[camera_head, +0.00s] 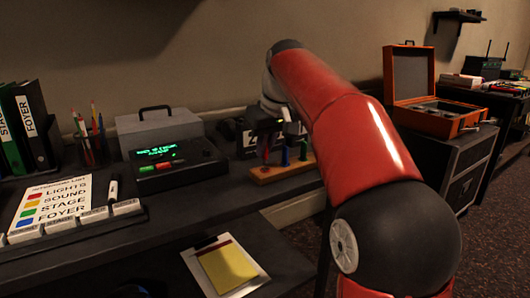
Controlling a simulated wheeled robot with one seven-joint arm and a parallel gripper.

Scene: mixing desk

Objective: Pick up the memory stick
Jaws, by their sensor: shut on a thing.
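My gripper (267,132) points down over a wooden stand (266,178) on the dark desk. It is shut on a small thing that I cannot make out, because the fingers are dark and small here. Upright sticks stand at the stand, among them a blue one (284,155) and a green one (303,151). A reddish one (265,153) shows just below the fingers; I cannot tell whether they touch it. I cannot tell for sure which thing is the memory stick. My red arm hides the stand's right end.
A black console with a lit green display (158,152) stands left of the stand, with a grey case (158,130) behind it. A label board (52,208), pen pot (95,150) and binders (30,122) are farther left. An open orange case (436,118) stands right. A yellow notepad (227,266) lies lower down.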

